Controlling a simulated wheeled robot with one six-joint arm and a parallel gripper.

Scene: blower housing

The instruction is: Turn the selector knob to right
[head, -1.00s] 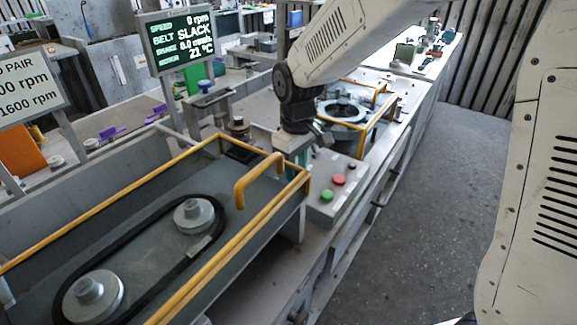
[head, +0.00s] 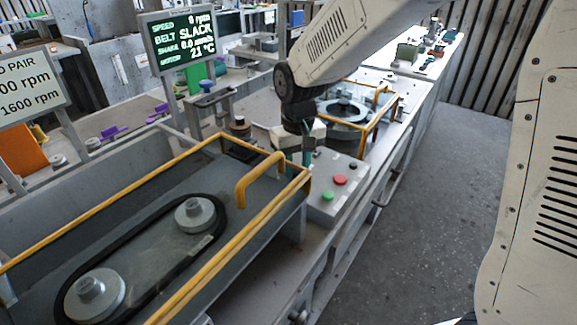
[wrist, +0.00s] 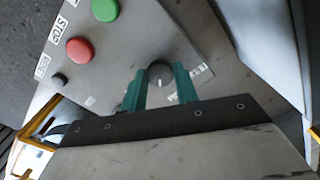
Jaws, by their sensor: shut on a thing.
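The selector knob (wrist: 160,71) is a small dark round knob on the grey control panel (wrist: 158,35). In the wrist view it sits between the two teal fingertips of my gripper (wrist: 159,78), which is shut on it. A pale mark shows on the knob's near side, but its exact setting is too small to read. In the head view my gripper (head: 307,146) points down at the panel's far left part, and the knob is hidden there.
The panel also carries a green button (head: 328,196), a red button (head: 340,180) and a small black one (head: 354,166). A yellow-railed belt housing (head: 242,187) stands close at left. A screen (head: 182,42) reads BELT SLACK. Grey floor (head: 440,190) at right is clear.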

